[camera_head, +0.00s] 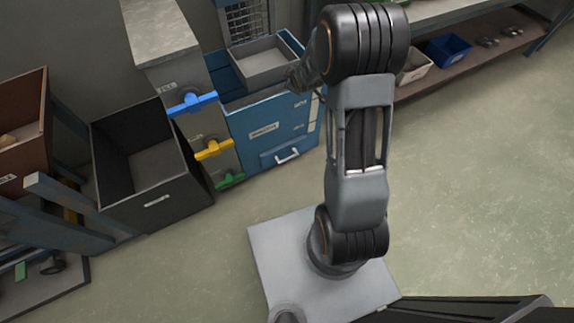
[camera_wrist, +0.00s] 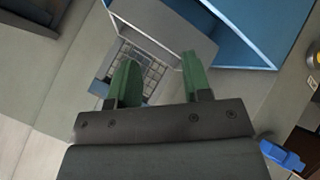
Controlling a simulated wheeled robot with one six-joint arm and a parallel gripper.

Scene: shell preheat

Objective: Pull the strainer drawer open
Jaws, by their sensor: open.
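A blue cabinet (camera_head: 245,128) stands near the back wall. Its front has a pale label and a white bar handle (camera_head: 287,156) low down. A grey open-topped tray (camera_head: 265,62) sits at its top. The lettering is too small to read, so I cannot tell which part is the strainer drawer. My gripper's green fingers (camera_wrist: 160,80) are apart and empty in the wrist view. A metal grid (camera_wrist: 150,70) shows beyond and between them, near blue panels (camera_wrist: 270,30). In the head view my arm hides most of the gripper, which is near the cabinet's top right.
A grey column left of the cabinet carries blue (camera_head: 192,103), yellow (camera_head: 213,149) and green (camera_head: 229,180) handles. A black open bin (camera_head: 160,195) stands further left. A shelf at the right holds a blue bin (camera_head: 447,50). The floor (camera_head: 470,190) at right is clear.

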